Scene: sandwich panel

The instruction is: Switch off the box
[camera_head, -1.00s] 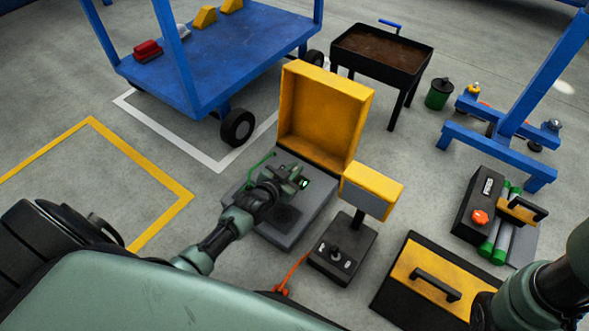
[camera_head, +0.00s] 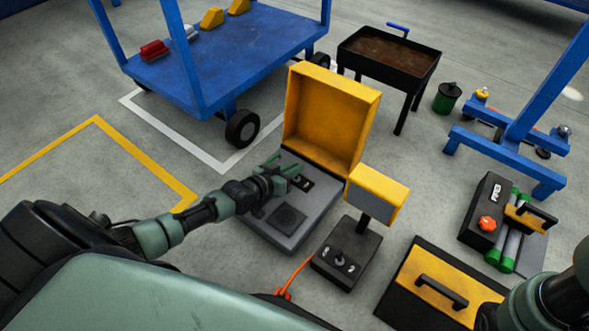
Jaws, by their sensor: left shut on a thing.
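The box (camera_head: 322,206) stands on the floor with its yellow lid (camera_head: 330,118) raised and its grey panel facing up. A dark square pad (camera_head: 288,218) lies on the panel. A small black switch plate (camera_head: 303,184) sits near its far side, partly behind my gripper. My left gripper (camera_head: 288,173) reaches in from the left over the panel, its greenish fingers at this plate. It is shut on a small part there, which I take to be the switch; the fingers mostly hide it. I see no lit green light on the plate. My right arm shows at the lower right, its gripper out of view.
A black control box (camera_head: 346,255) with a yellow-topped post (camera_head: 377,192) stands right of the box, with an orange cable. A yellow-black case (camera_head: 425,300) lies nearer. A blue cart (camera_head: 225,60) and a black tray stand (camera_head: 388,60) are behind. Floor at left is clear.

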